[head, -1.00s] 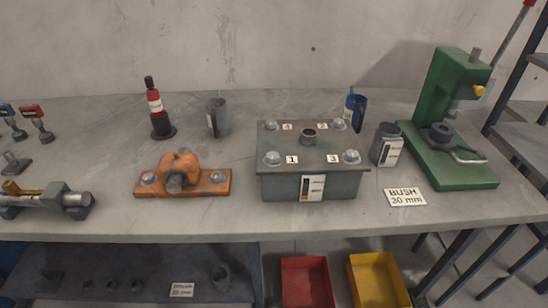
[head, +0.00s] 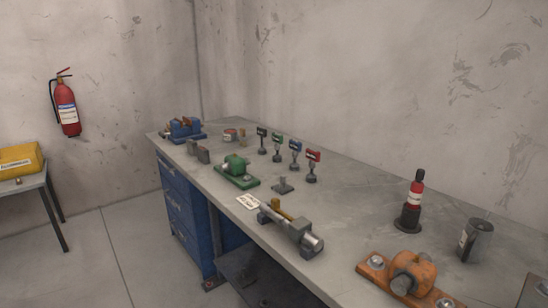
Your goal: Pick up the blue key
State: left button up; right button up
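The blue key (head: 295,153) stands upright on the grey workbench (head: 350,185), a small flag-like head on a dark stem and round foot. It is in a row of similar keys, between a green key (head: 277,146) on its left and a red key (head: 313,165) on its right. A black key (head: 262,140) stands at the left end of the row. Neither of my grippers shows in the head view.
In front of the keys are a small dark block (head: 283,186), a green clamp-like part (head: 237,171) and a grey shaft assembly (head: 292,228). A red-and-black bottle (head: 411,203), a grey cup (head: 474,240) and an orange bracket (head: 412,275) stand to the right. A blue vise (head: 183,130) sits at the far left corner.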

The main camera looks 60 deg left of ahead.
aim_at(296, 146)
jog(key=u, duration=1.65)
jog(key=i+j+z, duration=0.15)
jog(key=z, duration=0.2)
jog(key=i+j+z, duration=0.15)
jog(key=z, duration=0.2)
jog(key=j+z, duration=0.35)
jog(key=i+j, duration=0.05)
